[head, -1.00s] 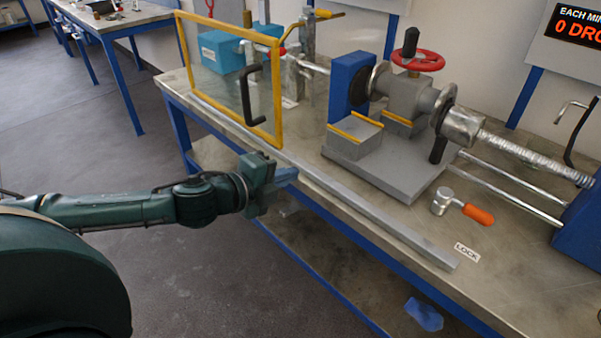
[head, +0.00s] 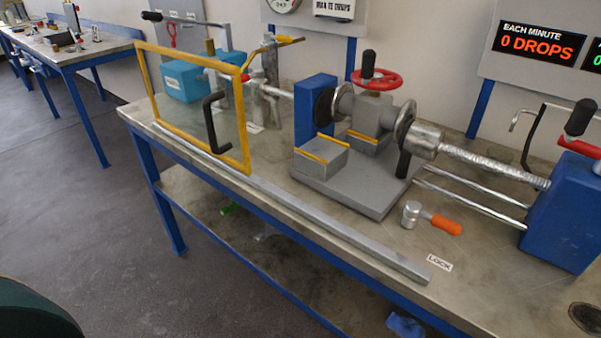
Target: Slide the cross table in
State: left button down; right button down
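A flat grey plate (head: 378,196), which looks like the cross table, lies on the bench in front of the clamping rig. Grey blocks with yellow strips, one at the front (head: 321,157) and one further back, stand on it. A grey flanged vessel (head: 372,112) with a red handwheel (head: 377,79) sits above the plate, between a blue upright (head: 315,108) and a threaded spindle (head: 495,163). A lock lever (head: 440,223) with an orange handle lies right of the plate, near a LOCK label (head: 439,263). Neither of my grippers is in view.
A yellow-framed clear guard (head: 247,128) with a black handle stands at the left of the bench. A long grey rail (head: 320,228) runs along the front edge. A blue end block (head: 565,213) stands at the right.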

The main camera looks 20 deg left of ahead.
aim_at(367, 175)
jog(key=i+j+u, duration=0.15)
jog(key=j, duration=0.25)
jog(key=i+j+u, duration=0.15)
jog(key=j, duration=0.2)
jog(key=j+u, duration=0.25)
jog(key=i, duration=0.2)
jog(key=j+z, duration=0.05)
